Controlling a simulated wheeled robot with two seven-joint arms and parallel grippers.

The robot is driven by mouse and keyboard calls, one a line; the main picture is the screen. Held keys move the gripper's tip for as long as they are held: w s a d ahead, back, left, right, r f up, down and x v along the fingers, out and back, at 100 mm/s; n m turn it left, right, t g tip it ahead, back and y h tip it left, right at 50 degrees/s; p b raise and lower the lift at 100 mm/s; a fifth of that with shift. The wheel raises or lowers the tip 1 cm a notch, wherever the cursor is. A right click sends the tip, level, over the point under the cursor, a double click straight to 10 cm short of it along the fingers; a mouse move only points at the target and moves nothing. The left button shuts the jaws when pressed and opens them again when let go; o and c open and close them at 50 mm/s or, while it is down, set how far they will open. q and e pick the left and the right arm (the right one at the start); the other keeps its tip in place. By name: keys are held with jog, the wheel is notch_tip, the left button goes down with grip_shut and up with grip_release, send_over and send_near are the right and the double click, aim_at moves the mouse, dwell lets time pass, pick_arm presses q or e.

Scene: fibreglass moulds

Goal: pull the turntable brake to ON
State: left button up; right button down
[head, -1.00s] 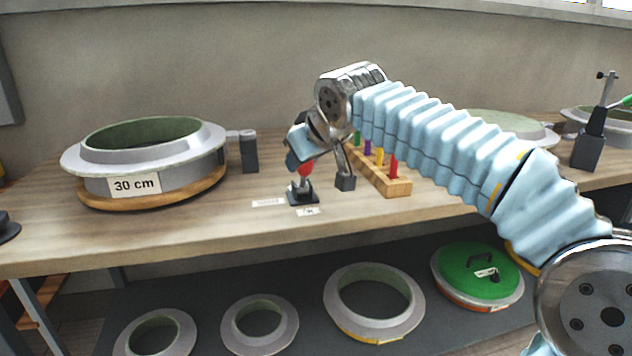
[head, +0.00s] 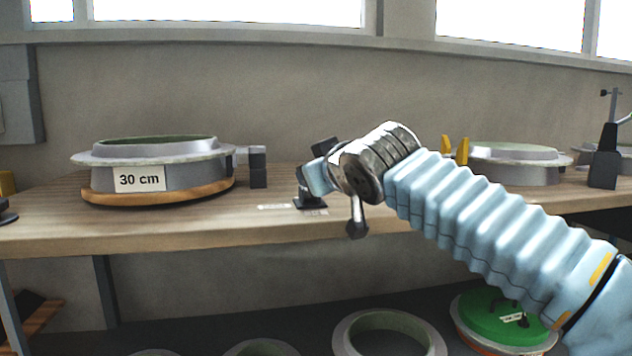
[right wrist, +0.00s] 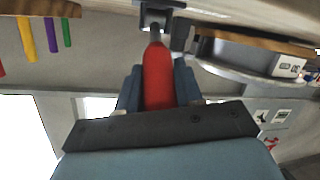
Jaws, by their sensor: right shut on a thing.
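The brake lever's red handle (right wrist: 158,78) lies between the two fingers of my right gripper (right wrist: 158,88) in the right wrist view. The gripper is shut on it. In the head view my right gripper (head: 308,180) hides the handle, and only the lever's dark base (head: 310,204) shows on the bench. The base also shows in the right wrist view (right wrist: 160,14). Small white labels (head: 274,207) lie beside the base; their text is unreadable. The turntable (head: 160,192) is a wooden disc under the grey 30 cm mould (head: 190,175). My left gripper is out of view.
A dark grey block (head: 258,168) stands between mould and lever. Coloured pegs stand behind my right arm; two yellow ones (head: 462,150) show. Another mould (head: 515,165) sits at right. Lower down are more rings and a green-lidded mould (head: 500,318). The bench's front left is clear.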

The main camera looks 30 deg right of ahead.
jog(key=shift+f, duration=0.15)
jog(key=c, duration=0.8)
grip_release()
jog(key=shift+s, duration=0.1)
jog(key=p+v, duration=0.1)
jog(key=v, duration=1.2)
jog(key=shift+s, duration=0.35)
